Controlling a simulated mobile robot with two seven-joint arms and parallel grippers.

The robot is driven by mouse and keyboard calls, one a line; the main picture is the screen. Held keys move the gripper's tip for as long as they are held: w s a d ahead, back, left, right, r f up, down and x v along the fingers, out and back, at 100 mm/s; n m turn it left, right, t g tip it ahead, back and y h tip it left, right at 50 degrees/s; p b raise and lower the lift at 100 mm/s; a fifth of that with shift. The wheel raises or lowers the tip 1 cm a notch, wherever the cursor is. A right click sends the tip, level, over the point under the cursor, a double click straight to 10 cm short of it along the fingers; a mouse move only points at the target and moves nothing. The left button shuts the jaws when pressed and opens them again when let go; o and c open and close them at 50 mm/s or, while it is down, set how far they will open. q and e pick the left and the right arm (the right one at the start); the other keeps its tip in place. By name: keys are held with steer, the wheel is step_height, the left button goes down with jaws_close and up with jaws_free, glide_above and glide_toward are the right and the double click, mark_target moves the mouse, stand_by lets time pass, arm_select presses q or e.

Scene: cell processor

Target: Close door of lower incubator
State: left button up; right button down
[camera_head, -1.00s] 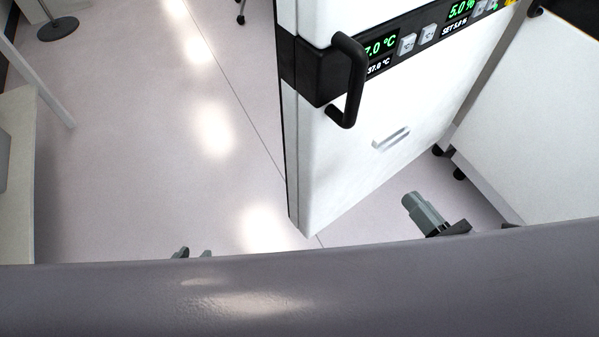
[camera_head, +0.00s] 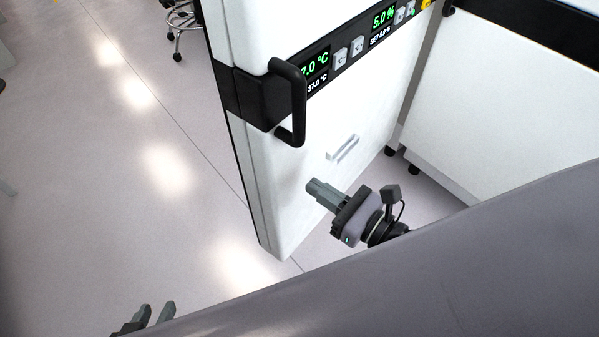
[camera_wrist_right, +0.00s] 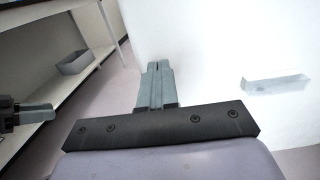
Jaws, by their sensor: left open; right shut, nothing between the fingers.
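The white incubator door (camera_head: 290,165) stands swung open, its outer face towards me. It carries a black bar handle (camera_head: 297,105) near its free edge and a small pale handle (camera_head: 343,149) lower down. My right gripper (camera_head: 313,187) is shut and empty, in front of the door's lower face. I cannot tell whether its fingertips touch the door. In the right wrist view the shut fingers (camera_wrist_right: 157,67) point at the door (camera_wrist_right: 220,50), with the pale handle (camera_wrist_right: 275,84) to their right. My left gripper (camera_head: 157,310) is open and empty at the bottom left, away from the door.
A black display strip (camera_head: 345,50) crosses the door. A white cabinet (camera_head: 500,110) on small black feet stands at the right. A wheeled chair base (camera_head: 180,25) is at the top. The floor (camera_head: 100,190) left of the door is clear. A shelf (camera_wrist_right: 70,85) shows in the right wrist view.

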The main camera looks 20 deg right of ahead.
mark_target(287, 169)
steer(key=shift+p+x, duration=0.35)
steer(key=shift+x, duration=2.25)
